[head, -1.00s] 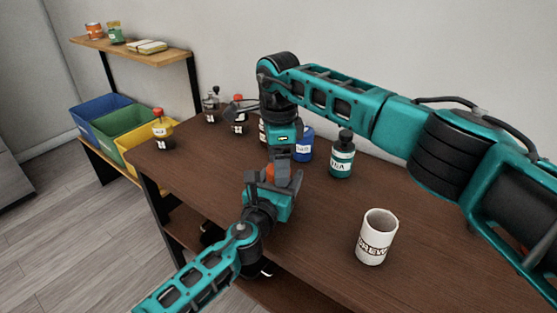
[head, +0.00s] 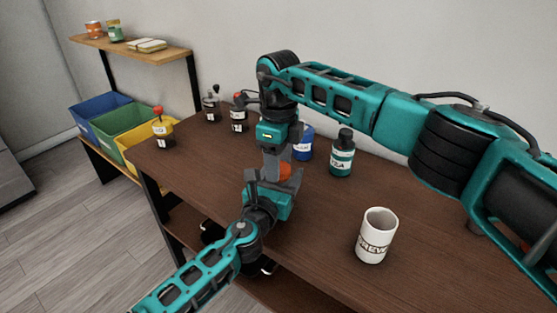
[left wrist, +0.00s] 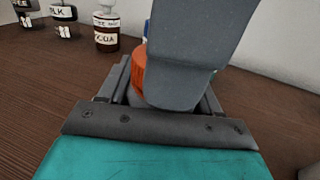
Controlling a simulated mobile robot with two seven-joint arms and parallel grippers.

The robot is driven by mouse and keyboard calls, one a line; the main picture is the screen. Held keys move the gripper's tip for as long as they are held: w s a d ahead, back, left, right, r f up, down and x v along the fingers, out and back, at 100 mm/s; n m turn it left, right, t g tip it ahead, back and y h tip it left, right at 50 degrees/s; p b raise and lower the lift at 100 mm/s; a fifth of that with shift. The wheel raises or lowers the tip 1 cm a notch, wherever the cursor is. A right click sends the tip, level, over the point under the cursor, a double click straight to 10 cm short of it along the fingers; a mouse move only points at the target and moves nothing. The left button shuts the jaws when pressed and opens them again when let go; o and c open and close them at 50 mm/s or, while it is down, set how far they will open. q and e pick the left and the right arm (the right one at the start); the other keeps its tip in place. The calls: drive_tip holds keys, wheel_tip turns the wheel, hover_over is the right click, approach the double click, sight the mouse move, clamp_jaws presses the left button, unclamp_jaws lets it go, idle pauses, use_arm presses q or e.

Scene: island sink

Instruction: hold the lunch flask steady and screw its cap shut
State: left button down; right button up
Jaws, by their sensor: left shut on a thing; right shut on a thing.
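The orange lunch flask (head: 285,171) stands at the middle of the dark brown table's near part, mostly hidden by my two grippers. In the left wrist view its orange side (left wrist: 138,75) shows at the left of a wide grey finger of my right gripper. My left gripper (head: 275,182) comes in low from the front and is shut on the flask. My right gripper (head: 279,160) reaches down from above, just over the left one, and is shut at the flask's top. The cap is hidden between its fingers.
A white mug (head: 376,236) stands to the right, near the front. A teal bottle (head: 342,154) and a blue jar (head: 303,144) stand behind the grippers. Several small bottles, one with a red top (head: 162,130), stand at the left. The table between mug and grippers is clear.

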drive_tip(key=m, duration=0.5)
drive_tip(key=o, duration=1.2)
drive_tip(key=shift+o, duration=0.2)
wheel_tip(320, 180, up, 12)
use_arm(q)
drive_tip(key=shift+c, duration=0.7)
unclamp_jaws()
drive_tip(key=shift+s, duration=0.1)
drive_tip(key=p+v, duration=0.1)
drive_tip(key=v, duration=1.1)
drive_tip(key=shift+s+a+p, duration=0.15)
drive_tip(key=shift+s+p, duration=0.2)
drive_tip(key=shift+p, duration=0.05)
use_arm(e)
drive_tip(key=shift+r, duration=0.9)
